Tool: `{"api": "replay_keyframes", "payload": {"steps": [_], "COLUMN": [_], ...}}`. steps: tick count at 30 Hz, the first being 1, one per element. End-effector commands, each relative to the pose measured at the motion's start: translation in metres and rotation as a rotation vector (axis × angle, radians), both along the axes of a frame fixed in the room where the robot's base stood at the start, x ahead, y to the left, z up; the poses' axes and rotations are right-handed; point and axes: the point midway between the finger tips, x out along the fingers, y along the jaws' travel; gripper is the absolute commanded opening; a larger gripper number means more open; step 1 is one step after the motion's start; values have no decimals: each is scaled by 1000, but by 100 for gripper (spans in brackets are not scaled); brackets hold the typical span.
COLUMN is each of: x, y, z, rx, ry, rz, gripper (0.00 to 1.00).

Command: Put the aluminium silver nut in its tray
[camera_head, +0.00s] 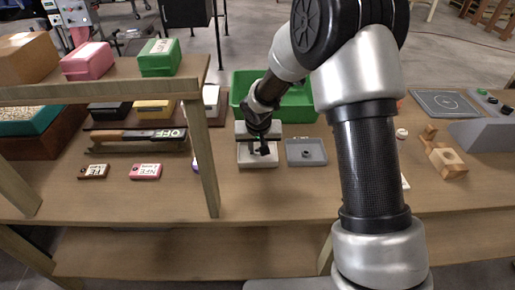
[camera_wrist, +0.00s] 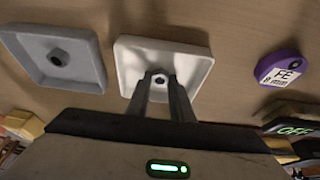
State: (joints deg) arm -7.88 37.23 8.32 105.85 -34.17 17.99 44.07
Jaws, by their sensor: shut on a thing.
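The silver nut (camera_wrist: 159,79) shows between my fingertips in the wrist view. My gripper (camera_wrist: 160,82) is shut on it, over the white tray (camera_wrist: 196,68). I cannot tell whether the nut touches the tray floor or hangs just above it. In the head view my gripper (camera_head: 263,149) points down over the same white tray (camera_head: 258,163), and the nut is too small or hidden to make out. A grey tray (camera_head: 316,161) stands beside the white one and holds a dark nut (camera_head: 305,153). The grey tray (camera_wrist: 85,76) and dark nut (camera_wrist: 59,57) also show in the wrist view.
A green bin (camera_head: 297,105) stands behind the trays. A detector wand (camera_head: 140,136) marked OFF lies at the left. FE (camera_head: 94,171) and NFE (camera_head: 146,171) tags lie before it. A purple FE tag (camera_wrist: 283,69) lies near the white tray. A shelf post (camera_head: 202,160) stands left of the trays.

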Motion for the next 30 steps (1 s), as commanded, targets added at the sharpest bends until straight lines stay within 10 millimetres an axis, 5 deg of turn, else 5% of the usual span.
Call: {"api": "replay_keyframes", "payload": {"steps": [4, 16, 30], "x": [0, -1, -36], "y": [0, 0, -1], "z": [-1, 7, 93], "rx": [0, 0, 0], "ry": [0, -1, -3], "rz": [0, 0, -1], "gripper": [39, 39, 39]}}
